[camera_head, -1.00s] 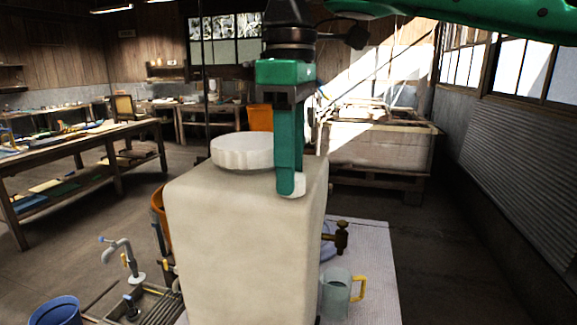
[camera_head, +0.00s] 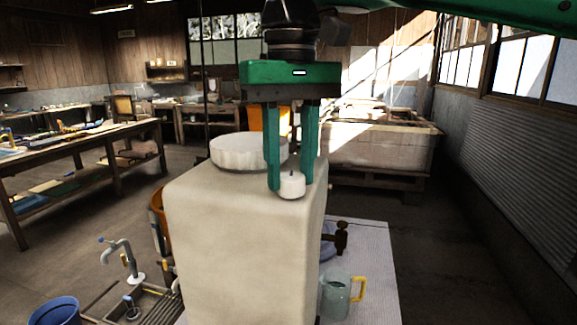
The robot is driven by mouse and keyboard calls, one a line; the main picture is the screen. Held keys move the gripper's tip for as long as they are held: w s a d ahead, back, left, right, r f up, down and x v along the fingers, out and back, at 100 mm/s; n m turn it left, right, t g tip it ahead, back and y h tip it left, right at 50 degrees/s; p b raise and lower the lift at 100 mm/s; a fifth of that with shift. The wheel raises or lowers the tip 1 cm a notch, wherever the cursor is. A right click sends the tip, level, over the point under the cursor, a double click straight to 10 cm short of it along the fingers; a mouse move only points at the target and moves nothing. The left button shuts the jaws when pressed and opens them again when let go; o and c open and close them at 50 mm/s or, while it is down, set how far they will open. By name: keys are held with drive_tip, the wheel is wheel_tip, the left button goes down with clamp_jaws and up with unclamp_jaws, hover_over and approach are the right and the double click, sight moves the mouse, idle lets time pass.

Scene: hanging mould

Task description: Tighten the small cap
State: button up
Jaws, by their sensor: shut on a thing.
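The small white cap (camera_head: 291,186) sits on the top of a large beige block-shaped container (camera_head: 240,240), near its front right corner. My green gripper (camera_head: 290,184) points straight down, with one finger on the left and one on the right of the small cap, shut on it. A wide white cap (camera_head: 240,152) sits further back and left on the same top, partly behind my left finger. The threads under the small cap are hidden.
The container stands on a pale table (camera_head: 365,270). A grey-green mug with a yellow handle (camera_head: 337,295) and a dark brown tap-like object (camera_head: 341,238) are to its right. A sink with a faucet (camera_head: 128,262) and a blue bucket (camera_head: 57,311) are at lower left.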

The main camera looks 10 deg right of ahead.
sight(291, 175)
drive_tip(key=shift+f+m, duration=0.15)
drive_tip(key=shift+m, duration=0.95)
drive_tip(key=o, duration=1)
drive_tip(key=shift+o, duration=0.2)
drive_tip(key=shift+w+r, duration=0.1)
drive_tip(key=shift+r, duration=3.65)
